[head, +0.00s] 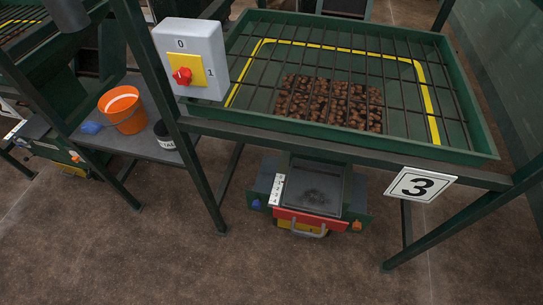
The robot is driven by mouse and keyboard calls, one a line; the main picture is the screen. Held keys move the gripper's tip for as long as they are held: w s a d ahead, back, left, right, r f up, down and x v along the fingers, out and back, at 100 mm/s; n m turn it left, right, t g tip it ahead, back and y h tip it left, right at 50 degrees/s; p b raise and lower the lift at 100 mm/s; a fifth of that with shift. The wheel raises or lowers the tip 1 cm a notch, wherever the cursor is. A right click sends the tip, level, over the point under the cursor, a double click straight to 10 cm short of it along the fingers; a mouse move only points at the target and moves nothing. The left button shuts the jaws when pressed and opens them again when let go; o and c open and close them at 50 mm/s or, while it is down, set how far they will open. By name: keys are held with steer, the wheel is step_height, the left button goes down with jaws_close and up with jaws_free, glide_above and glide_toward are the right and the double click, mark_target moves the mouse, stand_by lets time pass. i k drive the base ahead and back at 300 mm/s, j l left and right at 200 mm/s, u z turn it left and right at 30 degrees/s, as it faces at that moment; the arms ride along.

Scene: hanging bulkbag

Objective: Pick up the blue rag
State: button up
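A small blue item that looks like the rag (91,128) lies on a grey shelf (150,147) at the left of the head view. It is just left of an orange bucket (123,110). Its folds are too small to make out. My gripper is not in view.
A dark pot (164,135) stands right of the bucket. Green frame posts (180,150) rise in front of the shelf's right end. A switch box (191,60) with a red knob hangs on the frame. A green grated hopper (470,135) holds brown lumps. The brown floor (150,260) in front is clear.

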mark_target(93, 128)
steer(key=i+j+u, duration=0.15)
steer(key=j+u, duration=0.15)
steer(key=j, duration=0.2)
steer(key=i+j+u, duration=0.25)
steer(key=j, duration=0.3)
steer(key=i+j+u, duration=0.15)
steer(key=j+u, duration=0.15)
steer(key=j, duration=0.15)
steer(key=i+j+u, duration=0.3)
steer(key=j, duration=0.1)
